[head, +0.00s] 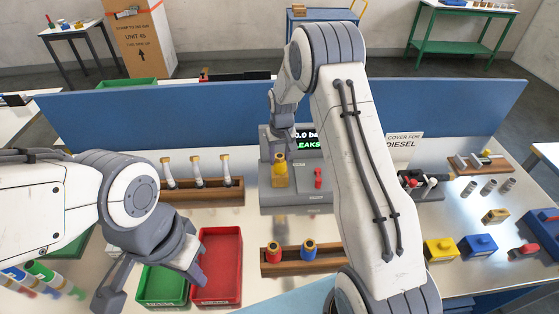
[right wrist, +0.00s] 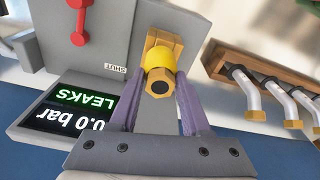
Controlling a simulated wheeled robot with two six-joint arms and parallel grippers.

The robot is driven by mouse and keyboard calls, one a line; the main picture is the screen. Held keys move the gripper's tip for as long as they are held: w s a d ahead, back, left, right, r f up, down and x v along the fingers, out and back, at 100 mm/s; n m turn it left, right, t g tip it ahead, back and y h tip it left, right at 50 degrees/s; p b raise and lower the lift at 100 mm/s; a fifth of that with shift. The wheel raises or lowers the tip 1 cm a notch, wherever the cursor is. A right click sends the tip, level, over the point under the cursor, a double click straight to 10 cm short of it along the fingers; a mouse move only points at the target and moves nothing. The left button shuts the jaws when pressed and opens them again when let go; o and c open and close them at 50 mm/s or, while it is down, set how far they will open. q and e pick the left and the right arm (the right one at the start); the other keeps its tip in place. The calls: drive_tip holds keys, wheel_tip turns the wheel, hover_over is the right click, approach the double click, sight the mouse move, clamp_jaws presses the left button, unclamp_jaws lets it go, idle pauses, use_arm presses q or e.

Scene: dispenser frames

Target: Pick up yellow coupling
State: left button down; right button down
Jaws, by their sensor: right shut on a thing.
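The yellow coupling (head: 280,174), with brass-coloured hex parts, is at the grey test station (head: 297,200), left of the red lever (head: 318,178). My right gripper (head: 281,152) comes down on it from above and is shut on it. In the right wrist view the yellow coupling (right wrist: 160,70) sits between the two fingers, its brass end with a dark bore facing the camera. I cannot tell whether it still touches the station. My left gripper (head: 150,284) is open and empty, over the green tray at the lower left.
Another rack (head: 205,193) holds several hose ends. Green (head: 160,304) and red (head: 222,250) trays lie lower left. The station's display (right wrist: 75,107) reads "LEAKS" and 0.0 bar. A blue panel (head: 450,105) runs behind.

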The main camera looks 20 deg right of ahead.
drive_tip(key=shift+r, duration=0.35)
wheel_tip(320, 180, up, 2)
drive_tip(key=shift+w+r+b, duration=0.1)
drive_tip(key=shift+r+b, duration=0.15)
drive_tip(key=shift+b, duration=0.75)
drive_tip(key=s+d+r, duration=0.3)
drive_tip(key=d+r, duration=0.1)
drive_tip(key=r, duration=0.2)
drive_tip(key=s+d+r, duration=0.3)
drive_tip(key=d+r, duration=0.2)
drive_tip(key=r, duration=0.2)
drive_tip(key=shift+s+d+p, duration=0.3)
drive_tip(key=shift+s+p, duration=0.05)
drive_tip(key=shift+s, duration=0.05)
idle(0.7)
